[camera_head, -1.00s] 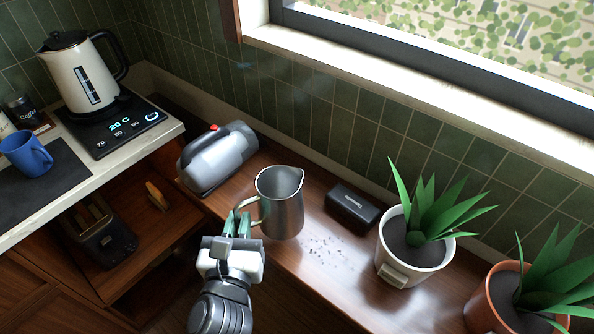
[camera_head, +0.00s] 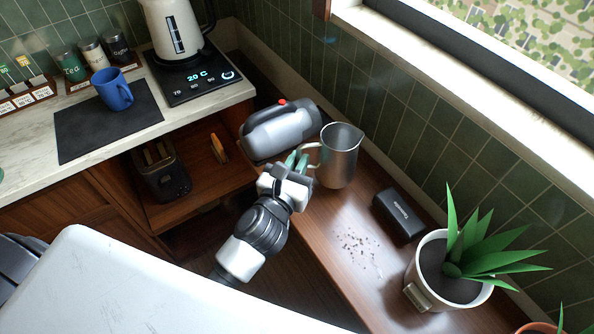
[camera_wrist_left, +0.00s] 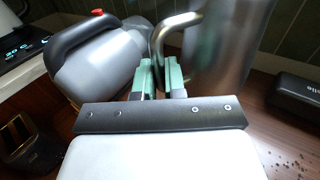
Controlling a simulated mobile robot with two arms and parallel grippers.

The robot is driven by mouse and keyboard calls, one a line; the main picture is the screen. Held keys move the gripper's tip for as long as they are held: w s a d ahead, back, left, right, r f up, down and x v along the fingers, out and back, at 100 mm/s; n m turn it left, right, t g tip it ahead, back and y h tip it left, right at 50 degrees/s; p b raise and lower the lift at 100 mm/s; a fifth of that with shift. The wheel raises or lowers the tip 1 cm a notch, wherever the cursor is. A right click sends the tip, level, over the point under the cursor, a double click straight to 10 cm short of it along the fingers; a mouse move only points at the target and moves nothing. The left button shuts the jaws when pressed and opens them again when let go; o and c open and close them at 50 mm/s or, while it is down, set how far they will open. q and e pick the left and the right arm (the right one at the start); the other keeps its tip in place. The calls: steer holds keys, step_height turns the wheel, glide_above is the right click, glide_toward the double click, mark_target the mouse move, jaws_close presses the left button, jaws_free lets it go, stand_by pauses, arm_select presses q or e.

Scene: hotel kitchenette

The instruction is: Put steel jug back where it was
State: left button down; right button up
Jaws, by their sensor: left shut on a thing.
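The steel jug (camera_head: 340,157) is upright over the wooden ledge (camera_head: 318,222), near the tiled wall. In the head view I cannot tell whether its base touches the ledge. My left gripper (camera_head: 298,161) is shut on the jug's handle, with green fingertips on either side of it. In the left wrist view, the jug (camera_wrist_left: 222,45) stands beyond the fingers (camera_wrist_left: 160,75), and its top is cut off. My right gripper is not in view.
A grey vacuum-like appliance (camera_head: 282,132) lies close left of the jug. A black case (camera_head: 398,216), scattered crumbs (camera_head: 358,245) and a potted plant (camera_head: 440,283) are to the right. A kettle (camera_head: 176,30) and blue mug (camera_head: 112,90) stand on the counter.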

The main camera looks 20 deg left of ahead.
arm_select(q)
steer(key=shift+w+a+f, duration=0.1)
steer(key=shift+w+a, duration=0.15)
steer(key=shift+a, duration=0.05)
steer(key=shift+f, duration=0.3)
steer(key=shift+f+b, duration=0.55)
steer(key=shift+f, duration=1.2)
steer(key=shift+f, duration=0.2)
steer(key=c, duration=1.2)
jaws_free()
steer(key=shift+r, duration=0.1)
steer(key=s+b, duration=0.3)
steer(key=s, duration=0.9)
steer(key=shift+a, duration=0.45)
